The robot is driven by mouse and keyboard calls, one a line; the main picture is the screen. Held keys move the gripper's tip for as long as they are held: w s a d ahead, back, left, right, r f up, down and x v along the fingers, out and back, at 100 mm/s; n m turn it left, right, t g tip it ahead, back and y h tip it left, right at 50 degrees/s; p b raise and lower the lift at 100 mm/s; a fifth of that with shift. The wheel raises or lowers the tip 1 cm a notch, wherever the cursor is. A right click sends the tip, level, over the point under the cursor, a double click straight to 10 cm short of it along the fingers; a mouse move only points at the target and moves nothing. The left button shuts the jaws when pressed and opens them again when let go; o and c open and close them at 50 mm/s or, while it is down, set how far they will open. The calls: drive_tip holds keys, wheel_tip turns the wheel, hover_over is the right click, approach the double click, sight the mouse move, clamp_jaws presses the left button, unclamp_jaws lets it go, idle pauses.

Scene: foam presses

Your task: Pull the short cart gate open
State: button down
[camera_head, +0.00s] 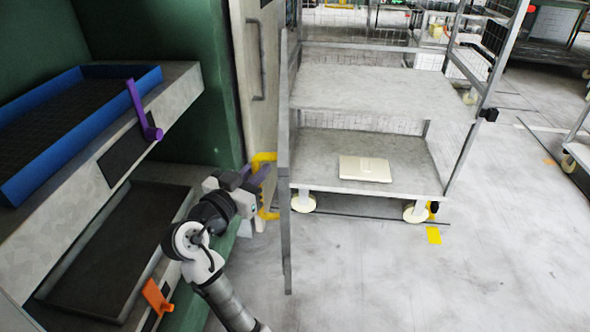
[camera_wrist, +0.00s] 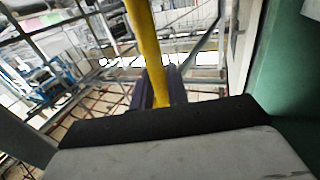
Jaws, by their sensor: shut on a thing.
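The cart gate (camera_head: 285,230) is a narrow grey metal frame, seen almost edge-on. It juts from the left front of the cart (camera_head: 385,90) toward me, and the cart's front is uncovered. A yellow handle (camera_head: 265,157) sticks out on the gate's left side. My gripper (camera_head: 258,177) has purple fingers and is shut on this handle from the left. In the wrist view the yellow handle (camera_wrist: 145,40) runs down between the purple fingers (camera_wrist: 162,88). The exact contact is partly hidden by the fingers.
A green press (camera_head: 215,80) with a blue-rimmed tray (camera_head: 50,150) and a purple lever (camera_head: 143,110) stands close on the left. An orange lever (camera_head: 156,298) is below. A pale box (camera_head: 365,169) lies on the cart's lower shelf. Floor (camera_head: 400,285) right of the gate is clear.

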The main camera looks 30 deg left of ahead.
drive_tip(key=s+a+m+h, duration=0.1)
drive_tip(key=s+a+h, duration=0.1)
drive_tip(key=a, duration=0.7)
drive_tip(key=shift+s+m, duration=0.3)
drive_tip(key=shift+s, duration=0.25)
drive_tip(key=c, duration=1.5)
unclamp_jaws()
drive_tip(key=shift+w, duration=0.1)
drive_tip(key=shift+o, duration=0.2)
drive_tip(key=s+a+b, duration=0.2)
drive_tip(key=s+b, duration=0.2)
drive_tip(key=s, duration=0.9)
drive_tip(key=shift+s+a, duration=0.2)
drive_tip(key=shift+s, duration=0.15)
